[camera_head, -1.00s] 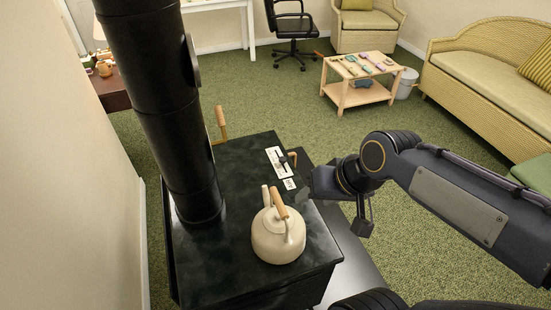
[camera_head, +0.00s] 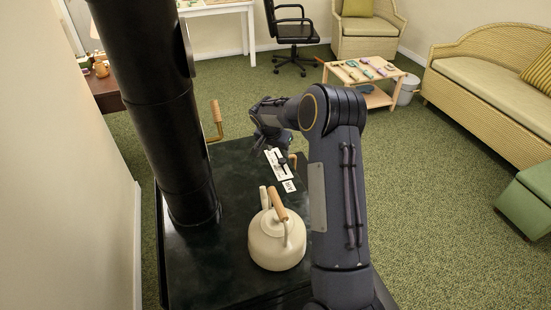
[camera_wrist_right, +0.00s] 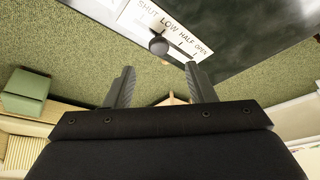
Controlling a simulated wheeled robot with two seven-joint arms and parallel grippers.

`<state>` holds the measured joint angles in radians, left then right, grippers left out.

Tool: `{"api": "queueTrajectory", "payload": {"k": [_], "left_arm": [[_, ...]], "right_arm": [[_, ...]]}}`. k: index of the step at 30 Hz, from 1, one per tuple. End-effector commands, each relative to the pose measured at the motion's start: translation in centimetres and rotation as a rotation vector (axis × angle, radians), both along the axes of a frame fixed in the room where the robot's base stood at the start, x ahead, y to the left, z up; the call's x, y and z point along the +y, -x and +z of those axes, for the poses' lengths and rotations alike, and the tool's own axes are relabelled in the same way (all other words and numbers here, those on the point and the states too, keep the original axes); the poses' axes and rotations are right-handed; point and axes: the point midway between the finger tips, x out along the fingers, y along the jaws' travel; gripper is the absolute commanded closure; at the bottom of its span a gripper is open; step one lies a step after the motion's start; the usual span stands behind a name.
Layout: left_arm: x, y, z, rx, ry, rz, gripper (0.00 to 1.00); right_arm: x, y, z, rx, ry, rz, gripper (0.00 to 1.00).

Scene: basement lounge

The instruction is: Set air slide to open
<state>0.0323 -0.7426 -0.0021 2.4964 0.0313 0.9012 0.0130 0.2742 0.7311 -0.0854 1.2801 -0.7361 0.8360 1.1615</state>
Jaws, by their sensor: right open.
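The air slide's white label plate (camera_head: 278,163) lies on the dark stove top, near its right edge. My right gripper (camera_head: 264,142) is over the far part of the stove top, beyond the plate. In the wrist view its two fingers (camera_wrist_right: 161,72) are apart and empty, with the knob just ahead of the gap, not visibly touched. My left gripper is out of view.
A cream kettle (camera_head: 277,240) with a wooden handle stands on the stove top (camera_head: 215,270), near the plate. A thick black flue pipe (camera_head: 160,110) rises at the left. A wooden-gripped handle (camera_head: 215,117) sticks up at the far edge. Open carpet lies right.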

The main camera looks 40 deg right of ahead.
Motion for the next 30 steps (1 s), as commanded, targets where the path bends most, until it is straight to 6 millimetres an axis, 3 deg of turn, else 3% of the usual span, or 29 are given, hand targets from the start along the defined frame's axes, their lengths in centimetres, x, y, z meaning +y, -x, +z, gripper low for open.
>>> {"api": "queueTrajectory", "payload": {"k": [12, 23, 30], "left_arm": [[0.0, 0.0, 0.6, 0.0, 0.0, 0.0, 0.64], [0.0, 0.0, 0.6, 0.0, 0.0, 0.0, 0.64], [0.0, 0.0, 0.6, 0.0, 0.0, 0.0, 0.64]], "right_arm": [[-2.1, -0.9, -5.6, 0.001, -0.004, 0.001, 0.5], [-2.3, -1.1, -6.3, -0.001, -0.003, 0.003, 0.5], [-2.3, -1.1, -6.3, 0.0, -0.002, 0.003, 0.79]]}}
